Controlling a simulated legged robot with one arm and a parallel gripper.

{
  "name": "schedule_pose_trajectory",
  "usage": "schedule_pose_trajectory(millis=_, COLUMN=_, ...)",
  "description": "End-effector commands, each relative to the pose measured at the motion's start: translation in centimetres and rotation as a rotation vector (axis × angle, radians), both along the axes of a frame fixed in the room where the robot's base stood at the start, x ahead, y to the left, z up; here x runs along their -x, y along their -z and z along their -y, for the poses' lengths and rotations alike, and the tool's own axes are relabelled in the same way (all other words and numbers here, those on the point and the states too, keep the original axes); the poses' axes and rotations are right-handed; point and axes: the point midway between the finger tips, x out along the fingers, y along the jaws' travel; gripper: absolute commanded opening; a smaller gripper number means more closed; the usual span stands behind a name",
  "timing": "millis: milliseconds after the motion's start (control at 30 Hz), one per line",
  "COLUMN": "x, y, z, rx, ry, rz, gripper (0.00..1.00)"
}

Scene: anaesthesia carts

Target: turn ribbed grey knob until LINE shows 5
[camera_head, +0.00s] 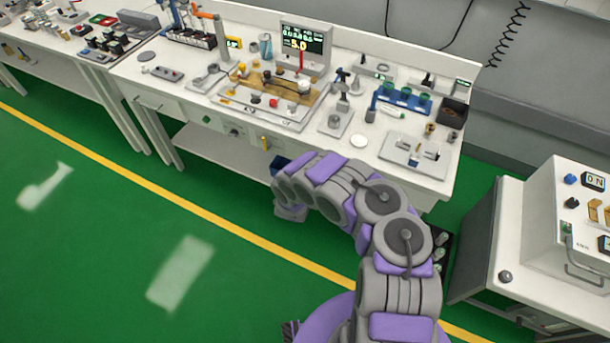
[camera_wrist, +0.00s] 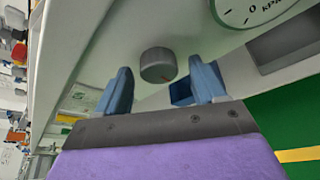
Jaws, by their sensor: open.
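The ribbed grey knob (camera_wrist: 157,64) shows in the wrist view on a pale panel. A small red mark is on its lower right edge. My gripper (camera_wrist: 161,80) is open, with one blue finger on each side of the knob and visible gaps between. I see no contact. In the head view my arm reaches to the front of the bench, and the knob cannot be made out there.
A round kPa gauge (camera_wrist: 258,8) sits on the panel near the knob. A blue block (camera_wrist: 181,93) is close to my right finger. The white bench (camera_head: 185,62) carries many instruments. A white cart (camera_head: 515,225) stands to the right. Green floor is clear at left.

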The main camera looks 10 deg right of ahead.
Motion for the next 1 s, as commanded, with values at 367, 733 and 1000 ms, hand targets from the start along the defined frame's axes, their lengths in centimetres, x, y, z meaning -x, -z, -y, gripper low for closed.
schedule_pose_trajectory(millis=367, x=5.3, y=-2.1, z=-2.3, rx=0.004, ry=-0.006, rz=-0.002, gripper=0.69)
schedule_pose_trajectory(millis=733, x=11.5, y=-4.2, z=-5.0, rx=0.003, ry=-0.004, rz=-0.003, gripper=0.69)
schedule_pose_trajectory(millis=1000, x=14.1, y=-5.0, z=-5.8, rx=0.002, ry=-0.001, rz=-0.002, gripper=0.69)
